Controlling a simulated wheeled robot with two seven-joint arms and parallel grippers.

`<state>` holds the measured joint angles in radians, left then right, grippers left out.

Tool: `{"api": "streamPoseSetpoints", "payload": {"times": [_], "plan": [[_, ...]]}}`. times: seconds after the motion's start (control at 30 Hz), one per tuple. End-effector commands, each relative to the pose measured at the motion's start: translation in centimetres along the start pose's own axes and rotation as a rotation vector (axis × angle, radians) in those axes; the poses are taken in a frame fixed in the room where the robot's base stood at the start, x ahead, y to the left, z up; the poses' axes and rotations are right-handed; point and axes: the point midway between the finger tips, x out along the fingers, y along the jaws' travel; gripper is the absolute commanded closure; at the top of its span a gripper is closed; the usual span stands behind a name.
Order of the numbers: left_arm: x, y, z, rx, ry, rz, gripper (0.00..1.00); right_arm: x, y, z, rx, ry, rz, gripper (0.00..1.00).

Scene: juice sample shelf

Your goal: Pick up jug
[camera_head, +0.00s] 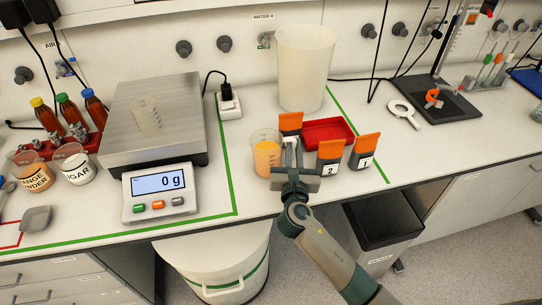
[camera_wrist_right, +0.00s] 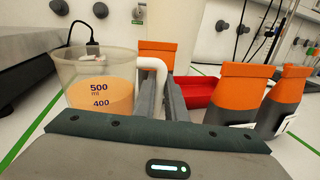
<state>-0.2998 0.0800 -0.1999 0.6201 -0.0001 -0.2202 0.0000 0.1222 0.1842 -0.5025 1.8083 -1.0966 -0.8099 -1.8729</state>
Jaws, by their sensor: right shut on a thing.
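The jug (camera_head: 266,157) is a clear measuring beaker with orange juice in it. It appears upright on the white bench, right of the scale. In the right wrist view the jug (camera_wrist_right: 98,85) shows its 500 and 400 ml marks and a pale handle (camera_wrist_right: 153,64) on its right side. My right gripper (camera_head: 291,158) is at the jug's right side, shut on the handle. Its two dark fingers stand in front of part of the handle. I cannot tell whether the jug's base touches the bench. My left gripper is out of view.
Orange-capped containers (camera_head: 330,155) and a red tray (camera_head: 328,132) stand close to the right. A tall white bucket (camera_head: 304,68) is behind. The scale (camera_head: 158,190) at left reads 0 g and bears an empty clear beaker (camera_head: 146,114). Bare bench lies between scale and jug.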

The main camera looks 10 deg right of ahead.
Motion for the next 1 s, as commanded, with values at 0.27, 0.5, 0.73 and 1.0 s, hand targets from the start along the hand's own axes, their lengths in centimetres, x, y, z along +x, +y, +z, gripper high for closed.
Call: {"api": "streamPoseSetpoints", "payload": {"times": [0.27,0.5,0.73,1.0], "plan": [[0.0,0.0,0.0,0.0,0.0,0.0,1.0,0.1,0.0,0.8,0.003,-0.003,0.0,1.0],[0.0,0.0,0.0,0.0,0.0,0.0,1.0,0.1,0.2,3.6,0.005,-0.006,0.0,1.0],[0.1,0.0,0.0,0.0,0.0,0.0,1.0,0.1,0.4,7.4,0.004,-0.007,0.001,1.0],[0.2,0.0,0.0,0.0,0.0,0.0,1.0,0.0,0.5,10.0,0.003,-0.005,0.0,1.0]]}}
